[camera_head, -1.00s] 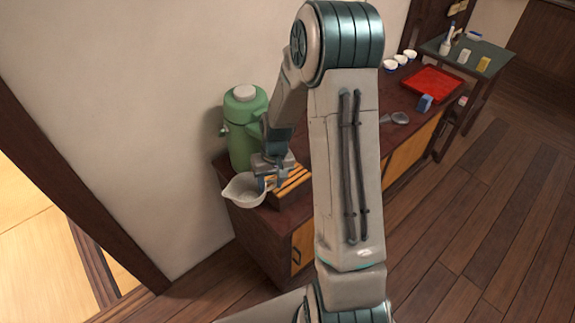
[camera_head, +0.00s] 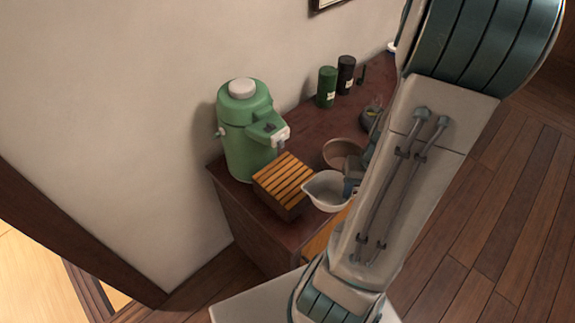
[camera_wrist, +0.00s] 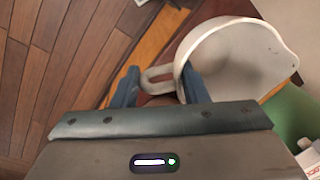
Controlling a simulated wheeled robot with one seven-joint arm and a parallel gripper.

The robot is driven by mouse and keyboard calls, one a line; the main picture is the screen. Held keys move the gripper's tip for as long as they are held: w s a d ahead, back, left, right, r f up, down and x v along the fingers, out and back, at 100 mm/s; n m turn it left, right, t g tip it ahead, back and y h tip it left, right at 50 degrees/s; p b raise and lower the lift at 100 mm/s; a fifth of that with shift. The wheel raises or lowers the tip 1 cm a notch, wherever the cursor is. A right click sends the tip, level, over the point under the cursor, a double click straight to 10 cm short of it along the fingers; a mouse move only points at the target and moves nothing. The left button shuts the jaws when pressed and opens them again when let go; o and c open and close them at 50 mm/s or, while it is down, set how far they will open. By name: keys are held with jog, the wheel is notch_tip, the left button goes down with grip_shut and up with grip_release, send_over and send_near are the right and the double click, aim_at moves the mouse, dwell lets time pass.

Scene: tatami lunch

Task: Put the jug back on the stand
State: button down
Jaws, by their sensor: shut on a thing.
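The jug (camera_head: 329,192) is a pale grey pouring bowl with a spout and a loop handle. My gripper (camera_head: 352,186) is shut on its handle; in the wrist view the handle lies between the two blue fingers (camera_wrist: 162,86), with the jug (camera_wrist: 235,60) to their right. The jug looks upright, spout toward the left in the head view. The stand (camera_head: 284,180) is a slatted wooden block with nothing on it, in front of the green pot. The jug is just right of the stand, apart from its slats; its exact height is unclear.
A green pump pot (camera_head: 246,130) stands behind the stand, its spout over the stand's back edge. A brown bowl (camera_head: 342,151) sits behind the jug on the dark cabinet (camera_head: 300,125). Dark green (camera_head: 327,88) and black (camera_head: 346,75) canisters stand farther back, by the wall.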

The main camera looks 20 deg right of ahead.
jog(key=w+a, duration=0.2)
jog(key=w, duration=0.3)
jog(key=w+a+p, duration=0.1)
jog(key=w+a, duration=0.1)
jog(key=w, duration=0.3)
jog(key=w+a+p, duration=0.1)
jog(key=w+a, duration=0.1)
jog(key=w, duration=0.4)
jog(key=shift+w, duration=0.1)
jog(key=shift+f+p, duration=0.55)
jog(key=shift+f, duration=1.2)
jog(key=shift+f, duration=0.1)
jog(key=shift+f, duration=0.15)
jog(key=c, duration=0.8)
grip_release()
jog(key=shift+c, duration=0.2)
jog(key=shift+r, duration=0.2)
